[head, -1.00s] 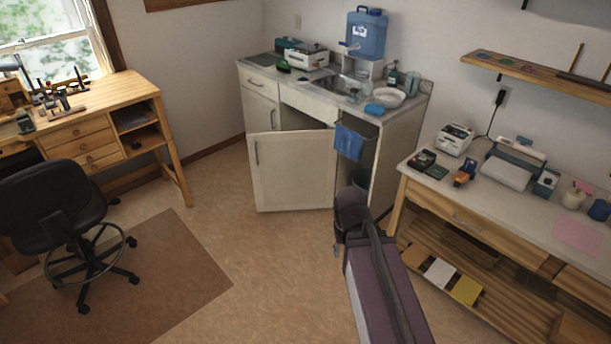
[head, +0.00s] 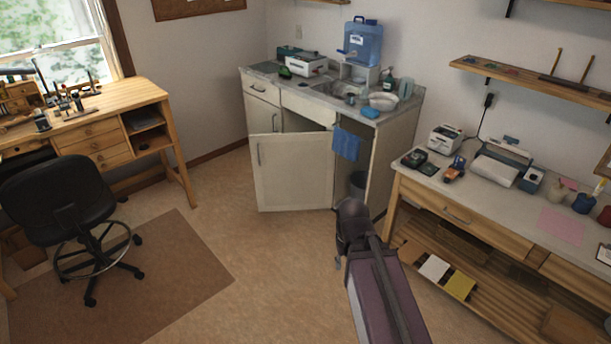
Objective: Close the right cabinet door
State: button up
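The right cabinet door (head: 293,172) is a cream panel that stands open in front of the sink cabinet (head: 397,150). Its bar handle (head: 259,154) is near its upper left edge. Dark open space shows above the door's left part and to its right. The left door (head: 263,117) of the cabinet looks shut. My arm reaches up from the bottom, and its end is to the lower right of the open door, apparently apart from it. A small part of my gripper (head: 338,262) shows beside the wrist; its fingers are mostly hidden.
A blue towel (head: 346,144) hangs at the cabinet front, and a bin (head: 357,184) stands inside. A wooden workbench (head: 455,207) is close on the right of my arm. A black chair (head: 68,213) and a desk (head: 110,125) are left. The floor before the door is clear.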

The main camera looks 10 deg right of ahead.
aim_at(291, 171)
jog(key=u, duration=0.15)
jog(key=i, duration=0.9)
jog(key=z, duration=0.1)
jog(key=k, duration=0.65)
jog(key=z, duration=0.35)
jog(key=i, duration=0.65)
jog(key=z, duration=0.2)
